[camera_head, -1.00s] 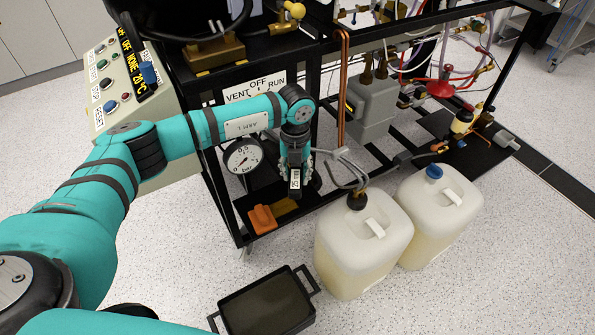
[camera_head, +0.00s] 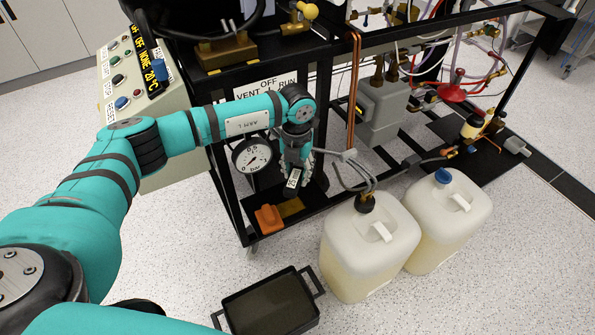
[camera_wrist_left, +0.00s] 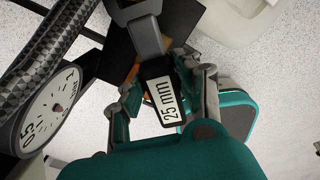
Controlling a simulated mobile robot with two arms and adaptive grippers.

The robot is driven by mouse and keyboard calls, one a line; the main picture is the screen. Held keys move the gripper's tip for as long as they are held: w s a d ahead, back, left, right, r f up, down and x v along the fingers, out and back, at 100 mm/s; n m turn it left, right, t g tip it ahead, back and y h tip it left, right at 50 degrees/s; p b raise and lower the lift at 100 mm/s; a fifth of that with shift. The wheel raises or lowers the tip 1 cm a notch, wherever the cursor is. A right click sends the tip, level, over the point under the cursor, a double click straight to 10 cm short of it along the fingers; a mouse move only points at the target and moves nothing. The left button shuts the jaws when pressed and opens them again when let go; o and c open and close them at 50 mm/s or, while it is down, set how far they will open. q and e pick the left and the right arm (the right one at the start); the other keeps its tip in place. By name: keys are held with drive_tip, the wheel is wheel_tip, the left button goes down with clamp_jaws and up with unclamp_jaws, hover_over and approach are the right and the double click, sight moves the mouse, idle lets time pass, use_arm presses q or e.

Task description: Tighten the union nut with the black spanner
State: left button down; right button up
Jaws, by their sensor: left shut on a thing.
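My left gripper (camera_head: 294,172) reaches down beside the black frame, right of the round pressure gauge (camera_head: 253,155). It is shut on the black spanner (camera_head: 292,178), whose white label shows at the jaws. In the left wrist view the spanner's black handle (camera_wrist_left: 150,71) reads "25 mm" and lies between the fingers (camera_wrist_left: 168,98). I cannot pick out the union nut with certainty in either view. My right gripper is not in view.
Two white canisters (camera_head: 350,262) (camera_head: 425,248) stand on the floor to the right, with thin pipes entering the nearer one. A black tray (camera_head: 232,300) lies on the floor in front. An orange block (camera_head: 268,218) sits on the frame's low shelf. Copper pipes (camera_head: 354,95) run beside the gripper.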

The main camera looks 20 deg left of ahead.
use_arm(q)
drive_tip(key=shift+a+m, duration=0.9)
drive_tip(key=shift+m, duration=0.2)
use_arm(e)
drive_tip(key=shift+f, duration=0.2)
use_arm(q)
drive_tip(key=shift+a+m, duration=0.35)
drive_tip(key=shift+m, duration=0.15)
drive_tip(key=shift+s, duration=0.1)
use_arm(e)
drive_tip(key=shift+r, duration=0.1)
use_arm(q)
drive_tip(key=s+p, duration=0.2)
drive_tip(key=s, duration=0.1)
drive_tip(key=s+p, duration=0.1)
drive_tip(key=shift+s+a, duration=0.35)
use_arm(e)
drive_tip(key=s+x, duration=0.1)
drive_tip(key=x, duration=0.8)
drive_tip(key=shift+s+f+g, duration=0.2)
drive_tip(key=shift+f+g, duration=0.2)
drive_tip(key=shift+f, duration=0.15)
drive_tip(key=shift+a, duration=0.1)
